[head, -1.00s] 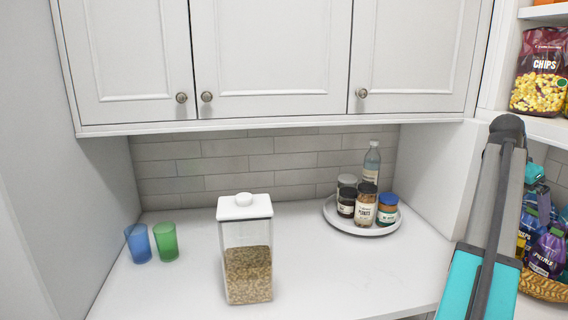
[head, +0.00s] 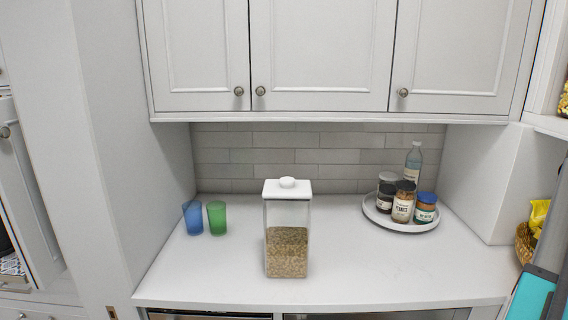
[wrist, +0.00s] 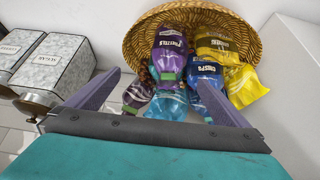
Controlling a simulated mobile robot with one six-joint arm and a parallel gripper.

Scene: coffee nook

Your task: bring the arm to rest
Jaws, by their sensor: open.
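My gripper (wrist: 160,92) shows in the wrist view with its two purple-grey fingers spread wide apart and nothing between them that I can see held. Beyond the fingers is a wicker basket (wrist: 137,38) with several snack bags, among them a purple bag (wrist: 172,62) and a yellow bag (wrist: 243,86). In the head view only part of my teal and grey arm shows at the lower right edge; the gripper itself is out of that view.
A lidded clear container of grain (head: 287,235) stands on the white counter (head: 190,275). Blue (head: 193,217) and green (head: 217,217) cups stand left of it. A round tray (head: 372,212) holds jars and a bottle. Patterned boxes (wrist: 58,65) are left in the wrist view.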

